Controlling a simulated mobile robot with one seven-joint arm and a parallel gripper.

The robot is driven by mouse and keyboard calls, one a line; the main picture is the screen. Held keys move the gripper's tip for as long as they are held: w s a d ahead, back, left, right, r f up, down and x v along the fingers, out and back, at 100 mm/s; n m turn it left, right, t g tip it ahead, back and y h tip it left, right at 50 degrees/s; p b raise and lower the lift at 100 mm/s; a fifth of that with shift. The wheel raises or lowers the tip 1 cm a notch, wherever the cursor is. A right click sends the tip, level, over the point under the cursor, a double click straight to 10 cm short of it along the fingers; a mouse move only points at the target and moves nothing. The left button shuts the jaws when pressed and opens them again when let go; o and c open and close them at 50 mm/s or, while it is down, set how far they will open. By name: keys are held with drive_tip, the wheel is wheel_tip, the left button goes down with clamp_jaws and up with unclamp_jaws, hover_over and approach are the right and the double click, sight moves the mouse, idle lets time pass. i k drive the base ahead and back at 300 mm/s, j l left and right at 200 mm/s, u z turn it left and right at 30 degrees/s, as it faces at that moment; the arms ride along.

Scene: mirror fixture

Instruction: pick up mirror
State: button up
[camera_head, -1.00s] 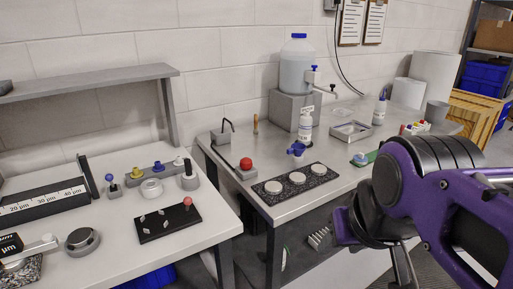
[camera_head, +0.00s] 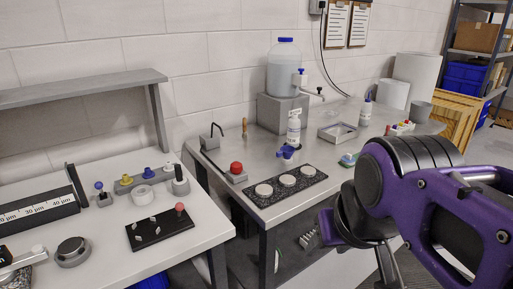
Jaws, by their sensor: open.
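I cannot make out a mirror for certain. A black fixture plate (camera_head: 146,238) with small light clips and a red knob (camera_head: 180,208) lies on the white table at left. My purple and black arm fills the lower right, in front of the metal bench. My gripper's fingers do not show.
A red button box (camera_head: 236,169), blue-capped bottle (camera_head: 293,128), blue cup (camera_head: 286,153) and open metal tray (camera_head: 338,132) stand on the metal bench. A large water jug (camera_head: 285,68) stands behind. A gap separates the white table (camera_head: 90,186) from the bench.

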sight(307, 171)
drive_tip(key=i+l+z, duration=0.1)
drive_tip(key=i+z, duration=0.4)
drive_tip(key=z, duration=0.25)
drive_tip(key=l, duration=0.05)
